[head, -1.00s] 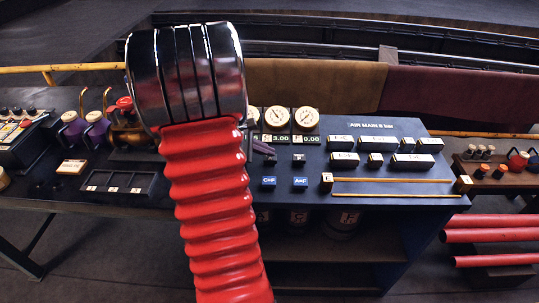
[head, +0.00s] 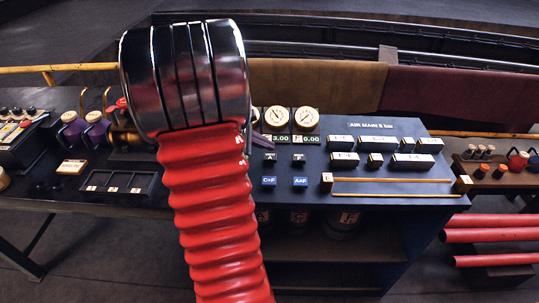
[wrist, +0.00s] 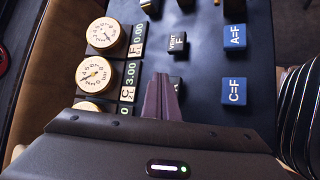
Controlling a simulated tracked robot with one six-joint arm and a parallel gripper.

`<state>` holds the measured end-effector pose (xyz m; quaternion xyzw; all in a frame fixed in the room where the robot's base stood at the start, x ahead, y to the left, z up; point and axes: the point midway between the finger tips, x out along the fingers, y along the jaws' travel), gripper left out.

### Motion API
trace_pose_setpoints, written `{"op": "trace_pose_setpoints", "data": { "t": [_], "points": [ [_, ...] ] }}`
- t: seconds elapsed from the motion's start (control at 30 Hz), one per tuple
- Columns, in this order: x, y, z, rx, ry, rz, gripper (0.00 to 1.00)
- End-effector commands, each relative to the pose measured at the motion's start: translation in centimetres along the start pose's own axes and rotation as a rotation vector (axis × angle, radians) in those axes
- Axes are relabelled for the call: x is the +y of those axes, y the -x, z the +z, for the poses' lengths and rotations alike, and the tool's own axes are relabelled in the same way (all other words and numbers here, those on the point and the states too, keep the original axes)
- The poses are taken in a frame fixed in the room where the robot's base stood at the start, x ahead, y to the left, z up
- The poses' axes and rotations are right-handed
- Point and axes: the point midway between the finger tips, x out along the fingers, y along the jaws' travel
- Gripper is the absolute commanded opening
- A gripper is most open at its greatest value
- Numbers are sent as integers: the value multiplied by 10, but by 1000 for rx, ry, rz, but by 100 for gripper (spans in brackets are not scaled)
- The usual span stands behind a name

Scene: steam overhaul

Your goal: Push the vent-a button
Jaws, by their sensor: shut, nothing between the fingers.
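In the wrist view, a small black button with a white label reading VENT F (wrist: 177,43) stands upright on the dark panel. A second black button (wrist: 178,83) is partly hidden by my gripper and its label is unreadable there. In the head view these look like the right black button (head: 298,158) and the left black button (head: 270,158), their labels too small to read surely. I cannot pick out a vent-a label. My gripper (wrist: 161,77), purple-fingered, is shut and empty over the panel beside the second button. It shows in the head view (head: 262,140), mostly behind my arm.
Blue buttons C=F (head: 269,182) and A=F (head: 300,182) are nearer me. Gauges stand behind, including one over a 3.00 readout (head: 276,118) and one over 0.00 (head: 307,119). Several white-topped blocks (head: 375,160) and a wooden rod (head: 393,180) are at right.

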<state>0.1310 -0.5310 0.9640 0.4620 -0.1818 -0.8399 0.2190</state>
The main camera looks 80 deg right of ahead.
Motion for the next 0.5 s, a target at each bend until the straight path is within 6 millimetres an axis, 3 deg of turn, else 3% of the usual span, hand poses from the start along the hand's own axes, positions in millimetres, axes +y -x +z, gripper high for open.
{"op": "trace_pose_setpoints", "data": {
  "t": [0.5],
  "points": [
    [19,26,18,1,-1,1,0]
  ]
}}
